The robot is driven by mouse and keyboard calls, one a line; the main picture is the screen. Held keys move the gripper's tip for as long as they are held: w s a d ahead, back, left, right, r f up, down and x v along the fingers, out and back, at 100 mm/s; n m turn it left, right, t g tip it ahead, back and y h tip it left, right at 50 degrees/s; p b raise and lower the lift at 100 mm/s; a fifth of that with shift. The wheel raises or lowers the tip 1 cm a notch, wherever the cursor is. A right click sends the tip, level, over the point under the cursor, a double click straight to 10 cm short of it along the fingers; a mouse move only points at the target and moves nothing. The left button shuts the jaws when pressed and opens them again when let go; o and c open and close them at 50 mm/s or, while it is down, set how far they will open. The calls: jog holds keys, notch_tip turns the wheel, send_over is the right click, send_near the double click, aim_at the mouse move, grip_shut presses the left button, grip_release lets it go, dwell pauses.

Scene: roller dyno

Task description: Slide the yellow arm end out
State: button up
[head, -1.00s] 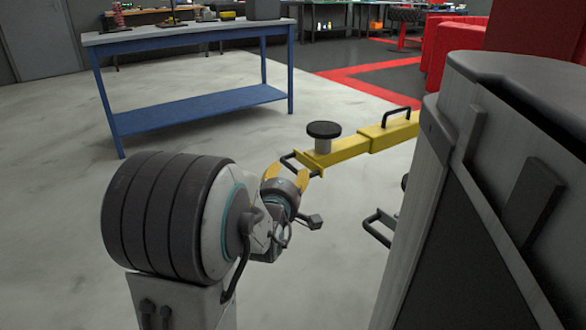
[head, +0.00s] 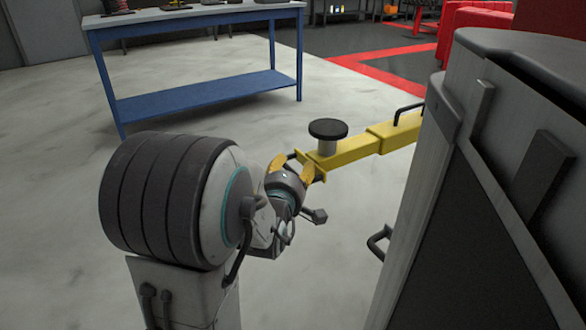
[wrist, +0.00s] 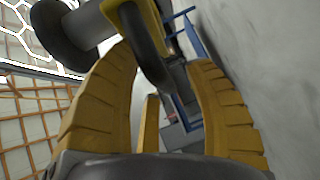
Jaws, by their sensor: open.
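The yellow arm end (head: 345,154) sticks out to the left from behind a grey body. A round black pad (head: 328,128) stands on a short post on it. At its tip is a dark loop handle (head: 292,156). My gripper (head: 291,167) is at this tip, its yellow fingers spread around the handle. In the wrist view my gripper (wrist: 163,60) is open, with the dark handle bar (wrist: 143,40) between its fingers. The black pad (wrist: 60,28) shows at upper left. I cannot tell whether the fingers touch the handle.
A blue workbench (head: 205,92) stands at the back left. A grey cabinet-like body (head: 480,200) fills the right side. A second dark handle (head: 379,242) shows low beside it. Red seating (head: 470,30) is at the back right. The pale floor (head: 330,270) between is clear.

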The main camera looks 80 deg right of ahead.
jog(key=shift+c, duration=0.2)
grip_shut()
dwell(0.4)
